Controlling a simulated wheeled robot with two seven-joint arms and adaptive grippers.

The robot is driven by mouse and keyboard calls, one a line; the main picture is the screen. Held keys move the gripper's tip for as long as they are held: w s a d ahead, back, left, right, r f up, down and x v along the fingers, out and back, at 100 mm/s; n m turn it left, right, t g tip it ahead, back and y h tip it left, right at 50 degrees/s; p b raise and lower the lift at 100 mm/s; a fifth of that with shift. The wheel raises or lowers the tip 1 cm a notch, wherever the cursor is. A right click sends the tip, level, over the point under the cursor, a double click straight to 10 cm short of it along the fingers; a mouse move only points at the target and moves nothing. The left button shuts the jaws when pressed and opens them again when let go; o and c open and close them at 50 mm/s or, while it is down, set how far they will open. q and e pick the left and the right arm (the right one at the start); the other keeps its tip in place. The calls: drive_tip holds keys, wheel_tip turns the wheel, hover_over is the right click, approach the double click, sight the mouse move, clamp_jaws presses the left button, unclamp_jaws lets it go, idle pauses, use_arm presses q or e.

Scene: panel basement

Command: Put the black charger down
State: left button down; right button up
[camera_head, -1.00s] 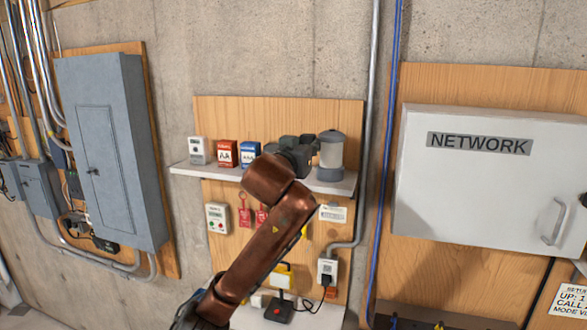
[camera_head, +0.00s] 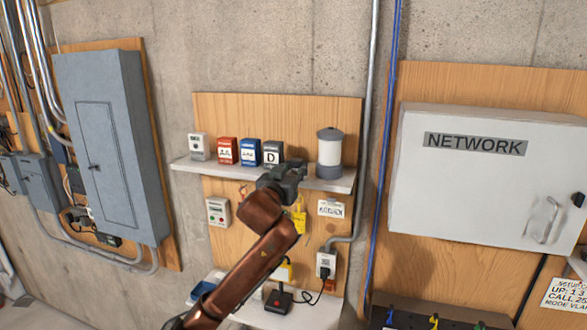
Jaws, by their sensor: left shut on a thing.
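My left gripper (camera_head: 288,174) is in front of the pegboard-like wooden panel, just below and in front of the upper shelf's front edge. It is shut, seen from behind, and its jaws hide most of what they hold. The black charger cannot be told apart from the dark gripper there. My brown left arm comes up from the bottom left. My right gripper is not in view.
The upper shelf (camera_head: 212,172) holds a white box, red, blue and dark boxes, and a grey-white lantern (camera_head: 329,152). The lower shelf (camera_head: 325,311) holds a black device with a red button (camera_head: 278,301).

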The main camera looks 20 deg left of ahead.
use_arm(q)
drive_tip(key=shift+f, duration=0.6)
drive_tip(key=c, duration=1.5)
unclamp_jaws()
drive_tip(key=shift+r, duration=0.1)
drive_tip(key=shift+r, duration=0.35)
drive_tip(key=shift+s+r, duration=0.2)
drive_tip(key=s+b, duration=0.1)
drive_tip(key=s, duration=0.4)
drive_tip(key=s+b, duration=0.2)
drive_tip(key=s, duration=0.4)
drive_tip(key=shift+s+a, duration=0.2)
drive_tip(key=shift+s, duration=0.1)
